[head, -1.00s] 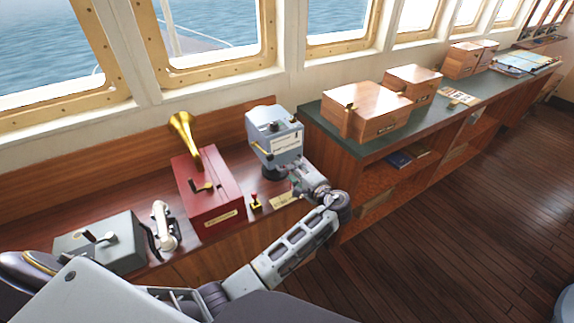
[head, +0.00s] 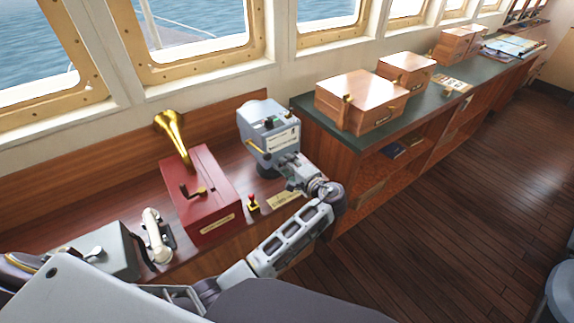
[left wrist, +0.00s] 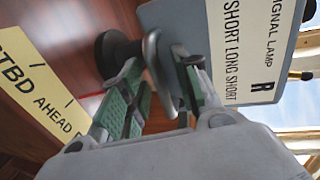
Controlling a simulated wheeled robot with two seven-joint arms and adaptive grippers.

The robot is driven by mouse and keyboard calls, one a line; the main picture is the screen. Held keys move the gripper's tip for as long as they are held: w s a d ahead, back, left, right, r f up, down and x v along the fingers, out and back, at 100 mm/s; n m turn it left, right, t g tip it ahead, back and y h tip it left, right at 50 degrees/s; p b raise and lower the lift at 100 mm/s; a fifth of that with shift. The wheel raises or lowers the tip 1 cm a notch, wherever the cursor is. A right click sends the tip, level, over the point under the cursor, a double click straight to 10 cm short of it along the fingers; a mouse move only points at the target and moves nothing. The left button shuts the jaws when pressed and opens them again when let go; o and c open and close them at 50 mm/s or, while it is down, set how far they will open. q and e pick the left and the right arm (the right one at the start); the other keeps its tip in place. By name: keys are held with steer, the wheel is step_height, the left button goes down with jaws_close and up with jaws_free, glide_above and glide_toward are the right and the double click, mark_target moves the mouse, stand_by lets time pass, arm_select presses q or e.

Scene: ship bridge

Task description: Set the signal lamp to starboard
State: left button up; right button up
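The signal lamp (head: 268,130) is a grey-blue box on a dark pedestal, on the reddish wooden shelf under the windows. Its white label (left wrist: 250,45) fills the upper right of the left wrist view. A yellow card (left wrist: 38,90) reading "STBD AHEAD", partly cut off, lies on the shelf below; it also shows in the head view (head: 285,199). My left gripper (head: 283,160) is at the lamp's lower front. In the left wrist view its green-padded fingers (left wrist: 158,85) stand apart, with a curved grey part of the lamp between them. I cannot tell whether they touch it. My right gripper is out of view.
A green-topped cabinet (head: 385,130) with wooden boxes is close on the right.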

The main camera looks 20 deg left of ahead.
arm_select(q)
steer(key=shift+c, duration=0.5)
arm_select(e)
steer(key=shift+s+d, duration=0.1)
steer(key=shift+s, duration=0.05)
arm_select(q)
jaws_close()
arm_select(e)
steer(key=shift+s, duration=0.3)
